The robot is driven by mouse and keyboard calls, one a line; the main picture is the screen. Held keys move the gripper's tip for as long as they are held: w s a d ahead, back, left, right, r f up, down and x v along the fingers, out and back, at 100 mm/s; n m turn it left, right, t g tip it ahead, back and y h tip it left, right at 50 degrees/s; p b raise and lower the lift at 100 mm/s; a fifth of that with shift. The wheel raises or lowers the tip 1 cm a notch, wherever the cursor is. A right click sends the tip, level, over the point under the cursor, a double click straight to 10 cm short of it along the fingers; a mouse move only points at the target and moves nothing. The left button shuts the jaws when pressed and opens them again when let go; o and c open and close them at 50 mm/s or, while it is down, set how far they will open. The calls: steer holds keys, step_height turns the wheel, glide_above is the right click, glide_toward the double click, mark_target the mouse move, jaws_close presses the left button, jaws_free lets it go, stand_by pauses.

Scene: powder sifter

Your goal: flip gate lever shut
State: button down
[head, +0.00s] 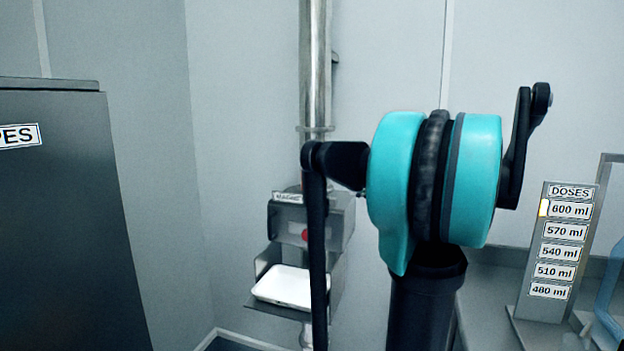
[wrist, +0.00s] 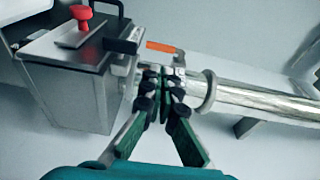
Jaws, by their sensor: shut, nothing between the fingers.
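In the wrist view, my gripper (wrist: 164,88) is shut and empty, its fingertips together in front of the collar where the grey metal box (wrist: 65,80) meets the steel pipe (wrist: 255,98). A short orange bar (wrist: 160,46), possibly the gate lever, lies just beyond the fingertips beside a black block (wrist: 122,45). I cannot tell whether the fingers touch the collar or the bar. A red knob (wrist: 81,13) sits on the box. In the head view, the box (head: 342,222) stands under the vertical pipe (head: 315,70); my arm hides part of it, and my gripper is out of sight.
A white tray (head: 284,287) sits in the lower bay of the machine. A tall dark cabinet (head: 60,220) stands at the left. A doses board (head: 558,250) listing several volumes stands on the grey counter at the right.

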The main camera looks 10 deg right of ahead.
mark_target(306, 184)
steer(key=shift+w+r, duration=0.15)
steer(key=shift+w, duration=0.3)
steer(key=shift+w, duration=0.1)
steer(key=x, duration=1.3)
steer(key=shift+w+a, duration=0.3)
steer(key=shift+w+a+f, duration=0.3)
steer(key=shift+a, duration=0.2)
steer(key=shift+w+a+f, duration=0.3)
steer(key=shift+a, duration=0.25)
